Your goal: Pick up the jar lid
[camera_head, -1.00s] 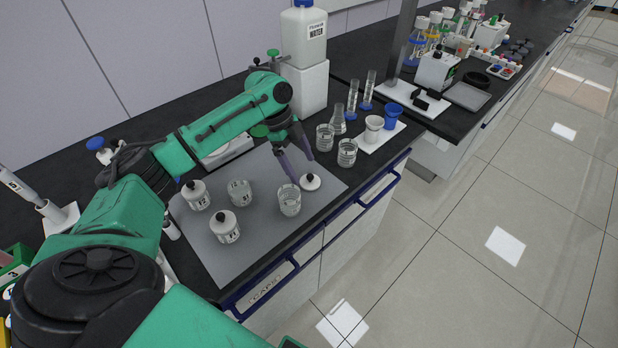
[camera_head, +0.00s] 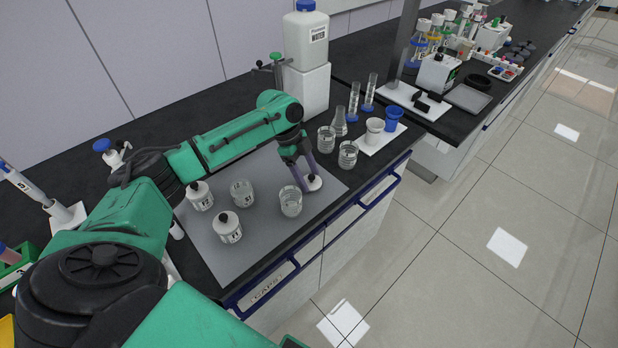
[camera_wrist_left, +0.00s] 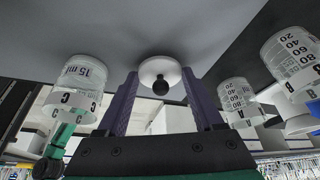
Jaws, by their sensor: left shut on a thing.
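The jar lid (camera_head: 312,183) is a white disc with a black knob, lying on the grey mat (camera_head: 252,247) near its right end. It also shows in the left wrist view (camera_wrist_left: 160,75), between the fingers. My left gripper (camera_head: 304,179) reaches down to the lid with its purple fingers on either side of the knob, shut on the lid. The left wrist view shows the same gripper (camera_wrist_left: 158,92) from behind. An open glass jar (camera_head: 291,201) stands on the mat just left of the lid. My right gripper is not in view.
Two lidded jars (camera_head: 230,227) (camera_head: 200,196) and another open glass jar (camera_head: 242,192) stand on the mat to the left. Beakers (camera_head: 348,154) and a white tray with cups (camera_head: 374,131) stand to the right. The bench's front edge is close to the lid.

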